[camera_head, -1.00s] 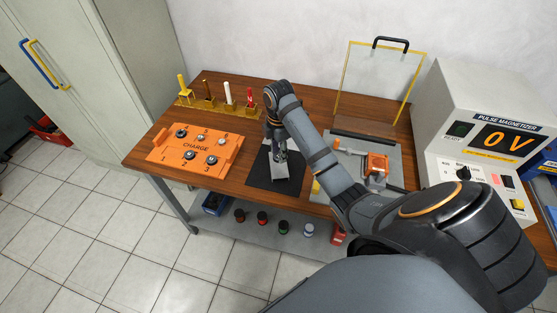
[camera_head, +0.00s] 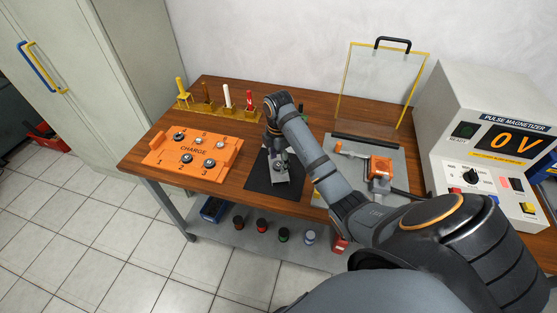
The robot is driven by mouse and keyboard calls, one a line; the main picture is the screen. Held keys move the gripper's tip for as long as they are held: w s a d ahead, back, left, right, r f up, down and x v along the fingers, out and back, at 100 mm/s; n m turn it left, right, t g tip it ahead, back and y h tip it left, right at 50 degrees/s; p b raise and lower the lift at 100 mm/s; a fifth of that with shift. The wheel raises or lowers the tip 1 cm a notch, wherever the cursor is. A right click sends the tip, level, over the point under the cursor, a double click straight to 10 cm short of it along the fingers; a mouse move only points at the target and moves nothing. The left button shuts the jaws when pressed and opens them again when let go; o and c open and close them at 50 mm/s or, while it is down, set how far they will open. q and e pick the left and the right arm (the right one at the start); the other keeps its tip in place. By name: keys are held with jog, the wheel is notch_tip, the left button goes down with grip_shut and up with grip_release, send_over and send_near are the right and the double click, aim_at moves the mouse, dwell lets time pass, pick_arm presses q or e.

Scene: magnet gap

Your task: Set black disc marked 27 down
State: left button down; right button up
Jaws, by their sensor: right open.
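My right gripper (camera_head: 279,158) points down over the black mat (camera_head: 258,184) at the front middle of the table. It is open, beside or over a small grey fixture (camera_head: 281,176) on the mat. The arm hides part of this area, and I cannot make out a black disc marked 27 there. An orange tray (camera_head: 232,157) marked CHARGE lies left of the mat, with several small dark and metallic round parts in its numbered places. Their markings, if any, are too small to read. My left gripper is not in view.
A yellow rack (camera_head: 193,104) with coloured upright pieces stands behind the tray. Right of my arm are a grey plate with an orange device (camera_head: 381,165), a clear yellow-edged shield (camera_head: 381,85) and the pulse magnetizer (camera_head: 465,90) showing 0 V. Several small jars stand on the lower shelf.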

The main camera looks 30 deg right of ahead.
aim_at(278, 165)
notch_tip(278, 165, up, 12)
jog(key=p, duration=1.1)
